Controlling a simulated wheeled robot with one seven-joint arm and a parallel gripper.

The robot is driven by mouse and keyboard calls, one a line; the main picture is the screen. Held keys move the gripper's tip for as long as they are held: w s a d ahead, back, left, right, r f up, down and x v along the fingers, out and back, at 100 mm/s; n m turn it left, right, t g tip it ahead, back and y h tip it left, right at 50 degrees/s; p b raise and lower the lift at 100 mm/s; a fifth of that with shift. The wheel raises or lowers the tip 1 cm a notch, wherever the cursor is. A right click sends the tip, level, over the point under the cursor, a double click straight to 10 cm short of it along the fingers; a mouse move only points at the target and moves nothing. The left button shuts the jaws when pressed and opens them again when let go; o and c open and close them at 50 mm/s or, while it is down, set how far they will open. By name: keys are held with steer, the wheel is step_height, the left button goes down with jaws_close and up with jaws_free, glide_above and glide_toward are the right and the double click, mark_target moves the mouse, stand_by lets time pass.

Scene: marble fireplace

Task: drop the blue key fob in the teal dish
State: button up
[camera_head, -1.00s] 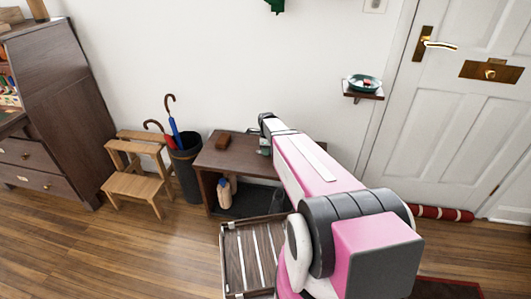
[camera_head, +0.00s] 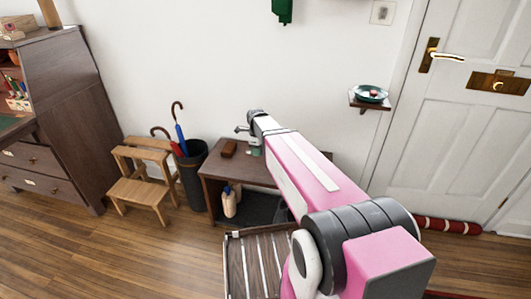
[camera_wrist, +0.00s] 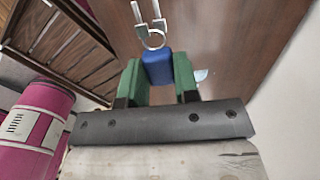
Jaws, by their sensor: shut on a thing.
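My gripper (camera_wrist: 158,82) shows green fingers in the wrist view, shut on the blue key fob (camera_wrist: 158,66). A metal ring and keys hang out from the fob's far end, over a brown wooden surface. In the head view my gripper (camera_head: 256,148) is mostly hidden by my arm, above the low dark wooden table; the fob cannot be made out there. The teal dish (camera_head: 371,98) sits on a small wall shelf to the right of my gripper, well apart from it. A small red and white item seems to lie in the dish.
The wall shelf (camera_head: 356,103) is beside the white door (camera_head: 440,140). A brown block (camera_head: 229,148) lies on the low table (camera_head: 222,170). An umbrella bin (camera_head: 193,182), a wooden step stool (camera_head: 138,193) and a desk (camera_head: 70,90) stand to the left.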

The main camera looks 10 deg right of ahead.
steer(key=s+d+r+n, duration=0.2)
steer(key=r+n, duration=0.5)
steer(key=r, duration=0.1)
steer(key=s+d+r+n, duration=0.2)
steer(key=s+r+n, duration=0.1)
steer(key=r+n, duration=0.5)
steer(key=s+d+r+n, duration=0.2)
steer(key=r+n, duration=0.5)
steer(key=r, duration=0.1)
steer(key=shift+s+d, duration=0.2)
steer(key=shift+s, duration=0.15)
steer(key=w+a+f+n, duration=0.3)
steer(key=a+f+n, duration=0.35)
steer(key=f, duration=0.45)
steer(key=w+a+f+n, duration=0.45)
steer(key=f+n, duration=0.25)
steer(key=f, duration=0.4)
steer(key=shift+n, duration=0.25)
steer(key=w+d+f, duration=0.1)
steer(key=d+f, duration=0.1)
steer(key=d, duration=0.1)
steer(key=w+d+f, duration=0.2)
steer(key=d, duration=0.1)
steer(key=w+d+f, duration=0.2)
steer(key=d+f, duration=0.1)
steer(key=shift+w, duration=0.15)
steer(key=shift+f, duration=2)
steer(key=shift+f, duration=0.1)
